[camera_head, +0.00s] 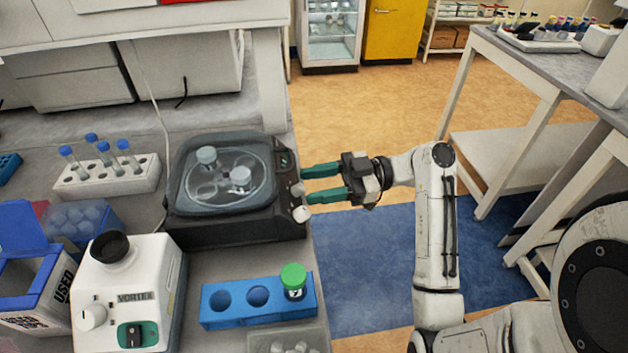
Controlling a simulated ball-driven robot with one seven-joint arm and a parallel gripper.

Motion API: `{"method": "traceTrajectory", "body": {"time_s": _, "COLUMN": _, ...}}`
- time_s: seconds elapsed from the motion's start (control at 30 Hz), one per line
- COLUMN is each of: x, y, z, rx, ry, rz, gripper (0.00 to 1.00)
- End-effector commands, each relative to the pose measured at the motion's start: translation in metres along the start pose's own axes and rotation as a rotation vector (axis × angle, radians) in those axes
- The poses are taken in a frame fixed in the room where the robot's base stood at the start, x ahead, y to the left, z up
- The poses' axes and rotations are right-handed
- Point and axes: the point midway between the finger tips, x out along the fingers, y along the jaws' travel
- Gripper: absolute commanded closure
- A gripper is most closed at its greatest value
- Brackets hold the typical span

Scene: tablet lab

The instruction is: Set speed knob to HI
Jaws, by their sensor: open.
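A black lidded machine (240,222) with a clear cover stands near the bench edge. Two pale knobs sit on its right side: an upper knob (297,189) and a lower, larger knob (301,214). My gripper (306,185) comes in from the right with its green fingers open. The upper knob lies close to the gap between the fingertips; I cannot tell if they touch it. The lower knob is just below the lower finger. A white vortex mixer (140,280) at the front left also has a white knob (92,316). Knob markings are too small to read.
A blue rack (235,312) holds a green-capped vial (293,281) in front of the machine. A white rack (105,179) with blue-capped tubes stands at the left, above a blue-lidded used bin (30,290). The floor right of the bench is open around my arm.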

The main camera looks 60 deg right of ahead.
Motion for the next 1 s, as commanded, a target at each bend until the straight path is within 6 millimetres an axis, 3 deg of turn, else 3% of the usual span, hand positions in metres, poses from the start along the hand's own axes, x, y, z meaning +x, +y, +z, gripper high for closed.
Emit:
{"method": "traceTrajectory", "body": {"time_s": 0.4, "x": 0.009, "y": -0.0002, "z": 0.0002, "rx": 0.0, "ry": -0.001, "rz": 0.0, "gripper": 0.52}}
{"method": "traceTrajectory", "body": {"time_s": 0.9, "x": 0.0087, "y": 0.0001, "z": 0.0, "rx": 0.0, "ry": 0.0, "rz": 0.001, "gripper": 0.99}}
{"method": "traceTrajectory", "body": {"time_s": 1.0, "x": 0.0086, "y": 0.0002, "z": 0.0, "rx": 0.0, "ry": 0.0, "rz": 0.001, "gripper": 1.0}}
